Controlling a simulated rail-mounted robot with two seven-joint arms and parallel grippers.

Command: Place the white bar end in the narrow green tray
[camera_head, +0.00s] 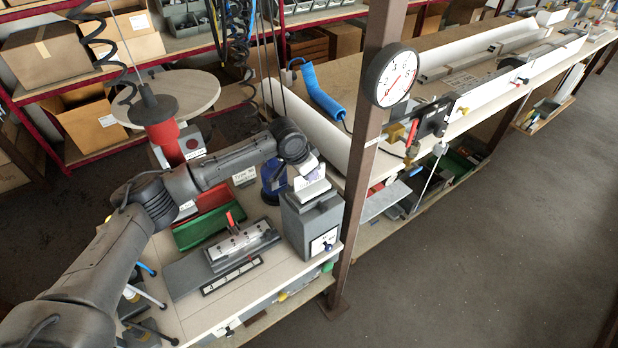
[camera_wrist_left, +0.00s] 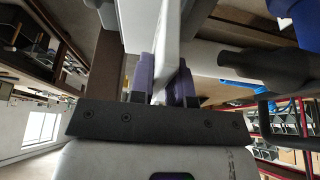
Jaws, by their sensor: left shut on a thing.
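My left gripper (camera_head: 311,184) reaches in from the left and hangs just above the grey box-shaped machine at the bench's right end. In the left wrist view, the purple-padded fingers (camera_wrist_left: 162,82) are shut on the white bar end (camera_wrist_left: 170,45), a pale flat piece that extends up out of the picture. In the head view the bar end is hard to separate from the gripper. The narrow green tray (camera_head: 203,233) lies on the bench left of the gripper, in front of a red tray (camera_head: 205,199). My right gripper is not in view.
The grey machine (camera_head: 312,222) stands right of a grey fixture with a red lever (camera_head: 231,220). A brown post (camera_head: 361,160) with a round dial (camera_head: 391,75) rises close to the gripper's right. A blue cylinder (camera_head: 271,182) stands behind.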

